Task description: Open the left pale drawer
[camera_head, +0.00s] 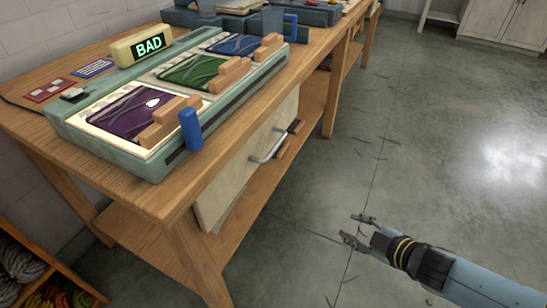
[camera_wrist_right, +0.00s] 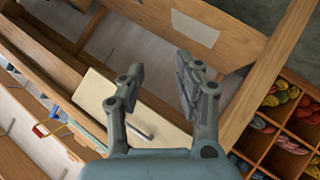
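The pale drawer (camera_head: 240,183) is under the near part of the wooden workbench in the head view. Its front carries a metal bar handle (camera_head: 268,150). I cannot tell surely whether the drawer is fully shut. My right gripper (camera_head: 357,231) is open and empty, apart from the drawer, out over the floor to its right. In the right wrist view, my right gripper (camera_wrist_right: 158,78) has its fingers spread with nothing between them. A pale panel (camera_wrist_right: 100,92), likely the drawer front, and a small bar handle (camera_wrist_right: 140,132) show beyond the left finger. My left gripper is not in view.
A wool rack (camera_head: 45,275) stands at lower left. The floor (camera_head: 400,130) right of the bench is clear.

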